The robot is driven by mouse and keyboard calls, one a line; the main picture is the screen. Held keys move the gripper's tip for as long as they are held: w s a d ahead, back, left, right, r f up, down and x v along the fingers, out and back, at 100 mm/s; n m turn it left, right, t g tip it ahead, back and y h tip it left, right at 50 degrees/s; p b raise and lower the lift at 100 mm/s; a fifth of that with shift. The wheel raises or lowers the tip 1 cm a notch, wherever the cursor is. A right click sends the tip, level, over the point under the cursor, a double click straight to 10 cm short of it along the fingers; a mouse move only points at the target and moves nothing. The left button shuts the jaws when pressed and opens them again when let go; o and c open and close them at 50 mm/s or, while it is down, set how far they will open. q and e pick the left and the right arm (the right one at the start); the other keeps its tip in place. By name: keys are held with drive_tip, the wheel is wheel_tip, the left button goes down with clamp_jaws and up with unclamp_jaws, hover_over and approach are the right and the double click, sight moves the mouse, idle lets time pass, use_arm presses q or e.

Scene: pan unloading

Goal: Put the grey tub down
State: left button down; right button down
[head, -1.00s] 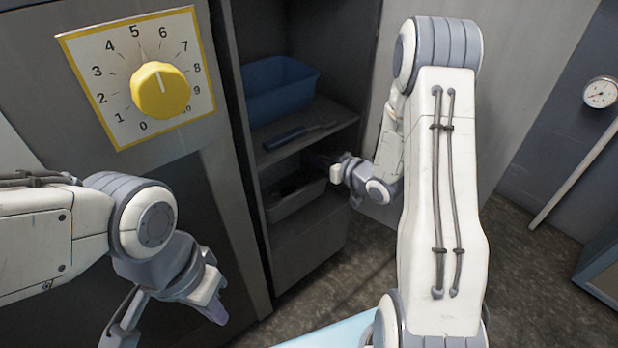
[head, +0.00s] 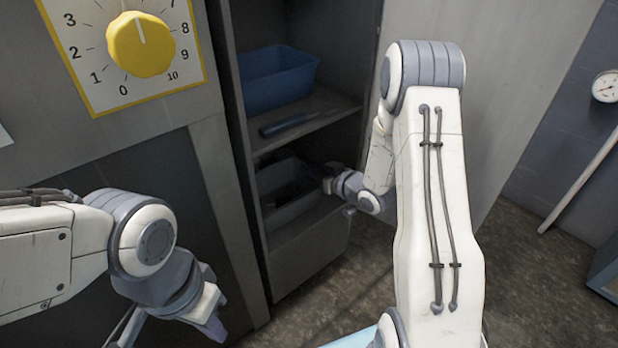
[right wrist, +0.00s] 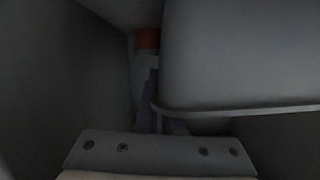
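The grey tub (head: 308,211) is in the lower compartment of the dark cabinet, with something dark inside it. My right gripper (head: 327,183) is at the tub's right end, its fingers small and shaded in the head view. In the right wrist view, the tub (right wrist: 240,65) fills the upper right, and its rim corner lies at the fingers (right wrist: 158,112). The gripper appears shut on that rim; the picture is dark. Whether the tub's base touches the shelf is hidden. My left gripper (head: 213,328) hangs at the lower left, away from the tub; its finger gap does not show.
A blue bin (head: 278,80) and a dark flat-handled tool (head: 283,125) are on the shelf (head: 330,112) above. A yellow dial (head: 141,45) is on the panel to the left. A red-topped object (right wrist: 147,40) shows deep in the right wrist view.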

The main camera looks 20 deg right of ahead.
drive_tip(key=shift+f, duration=0.1)
drive_tip(key=c, duration=1)
unclamp_jaws()
drive_tip(key=shift+c, duration=0.2)
drive_tip(key=shift+r, duration=0.2)
drive_tip(key=p+v, duration=0.6)
drive_tip(key=v, duration=0.6)
drive_tip(key=shift+w+f, duration=0.1)
